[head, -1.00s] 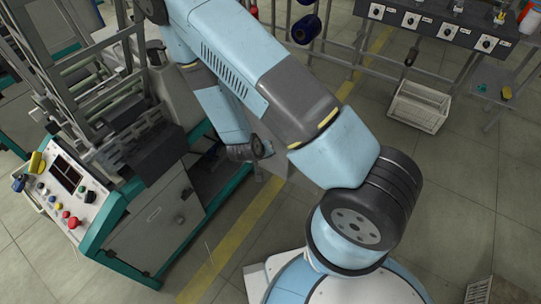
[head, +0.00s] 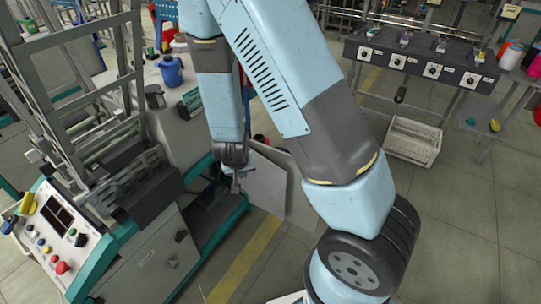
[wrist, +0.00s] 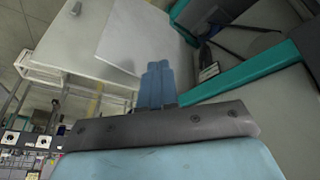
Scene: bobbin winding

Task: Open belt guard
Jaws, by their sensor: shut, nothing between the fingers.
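The belt guard appears to be the pale grey panel (head: 265,183) standing out from the right side of the teal-framed winding machine (head: 150,245). In the wrist view the panel (wrist: 145,38) is beyond the fingers, with the machine's open, dark lower bay to its right. My gripper (head: 236,186) is beside the panel, between it and the machine. In the wrist view the blue fingers (wrist: 157,68) are together with nothing between them. I cannot tell whether they touch the panel. The panel's hinge is hidden, and my arm covers part of the area behind.
A control panel with coloured buttons (head: 50,240) is at the machine's front left. A blue jug (head: 171,70) stands on the surface behind. A white crate (head: 412,142) sits on the floor below a bench with dials (head: 425,65). The floor at right is clear.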

